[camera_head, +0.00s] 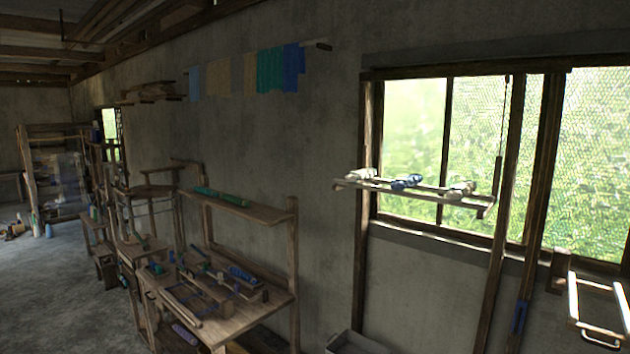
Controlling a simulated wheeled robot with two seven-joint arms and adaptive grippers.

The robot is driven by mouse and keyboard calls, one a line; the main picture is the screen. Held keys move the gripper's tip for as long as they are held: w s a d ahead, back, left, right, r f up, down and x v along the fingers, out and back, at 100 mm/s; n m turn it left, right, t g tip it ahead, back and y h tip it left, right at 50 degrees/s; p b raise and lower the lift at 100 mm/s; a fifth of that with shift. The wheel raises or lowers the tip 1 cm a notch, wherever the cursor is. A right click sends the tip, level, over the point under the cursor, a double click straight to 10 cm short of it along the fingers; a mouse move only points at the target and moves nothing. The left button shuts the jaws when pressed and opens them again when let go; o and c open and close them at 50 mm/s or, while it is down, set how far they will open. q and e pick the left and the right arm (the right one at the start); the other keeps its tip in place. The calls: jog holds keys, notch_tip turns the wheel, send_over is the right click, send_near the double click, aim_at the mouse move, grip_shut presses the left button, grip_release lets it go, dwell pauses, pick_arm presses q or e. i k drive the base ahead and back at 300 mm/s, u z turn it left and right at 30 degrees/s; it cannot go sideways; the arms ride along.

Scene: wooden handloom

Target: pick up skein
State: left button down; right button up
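Several small bundles that look like yarn skeins lie on a narrow hanging wooden shelf (425,190) in front of the window. A white one (361,174) is at the left, a blue one (407,181) in the middle and a whitish one (461,189) at the right. Hanks or cloths in blue, tan and teal (270,71) hang from a rod high on the wall. I cannot tell which of these is the skein meant. Neither of my grippers is in view.
A wooden workbench (255,315) with tools and a blue item stands at lower centre, with an upper shelf (240,208) above it. More wooden furniture (145,190) stands farther left. Dark posts rise by the window. A pale frame (597,305) is at lower right. The left floor (55,290) is mostly clear.

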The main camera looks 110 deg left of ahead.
aim_at(403, 183)
jog(key=u, duration=3.4)
jog(key=i, duration=1.75)
jog(key=z, duration=0.55)
